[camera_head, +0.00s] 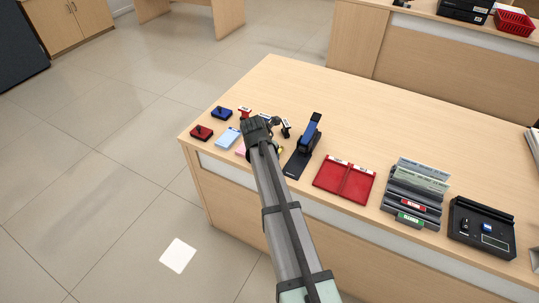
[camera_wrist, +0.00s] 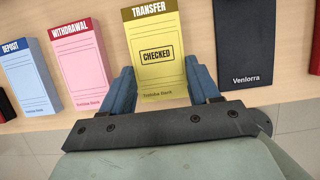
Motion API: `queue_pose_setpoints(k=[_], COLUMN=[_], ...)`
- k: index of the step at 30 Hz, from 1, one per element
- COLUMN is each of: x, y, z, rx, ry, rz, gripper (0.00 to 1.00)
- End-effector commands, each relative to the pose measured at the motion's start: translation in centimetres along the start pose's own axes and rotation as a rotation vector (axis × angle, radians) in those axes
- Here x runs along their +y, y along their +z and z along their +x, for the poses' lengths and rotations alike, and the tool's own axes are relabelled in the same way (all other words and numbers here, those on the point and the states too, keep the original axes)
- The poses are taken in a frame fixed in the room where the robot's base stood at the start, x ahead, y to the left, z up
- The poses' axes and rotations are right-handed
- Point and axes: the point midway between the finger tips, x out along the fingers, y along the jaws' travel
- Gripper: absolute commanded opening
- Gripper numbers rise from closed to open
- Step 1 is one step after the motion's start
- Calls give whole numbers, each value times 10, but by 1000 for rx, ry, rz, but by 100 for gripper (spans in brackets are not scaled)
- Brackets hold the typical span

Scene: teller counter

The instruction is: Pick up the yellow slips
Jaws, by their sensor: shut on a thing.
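The yellow slips (camera_wrist: 157,35) are a pad headed TRANSFER and marked CHECKED, upright in the wrist view. My gripper (camera_wrist: 162,87) has its two blue fingers on either side of the pad's lower part, shut on it. I cannot tell whether the pad is clear of the counter. In the head view my gripper (camera_head: 259,132) is over the counter's left part and hides most of the pad; only a small yellow bit (camera_head: 280,150) shows.
The pink WITHDRAWAL pad (camera_wrist: 80,60) and blue DEPOSIT pad (camera_wrist: 28,75) lie to the left. A black base marked Venlorra (camera_wrist: 246,40), part of a blue-handled stapler (camera_head: 310,132), is close on the right. A red tray (camera_head: 345,181) lies farther right. Small stamps (camera_head: 202,132) stand at left.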

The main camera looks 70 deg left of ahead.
Motion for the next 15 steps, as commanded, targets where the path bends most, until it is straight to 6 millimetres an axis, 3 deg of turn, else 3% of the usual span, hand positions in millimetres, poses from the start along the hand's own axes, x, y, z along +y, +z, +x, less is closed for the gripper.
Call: queue_pose_setpoints(k=[8,13,15], x=[0,0,-1], y=[5,15,-3], z=[-12,-34,-39], rx=[-1,-2,1], ry=[1,2,1], rz=[0,0,-4], gripper=[29,29,29])
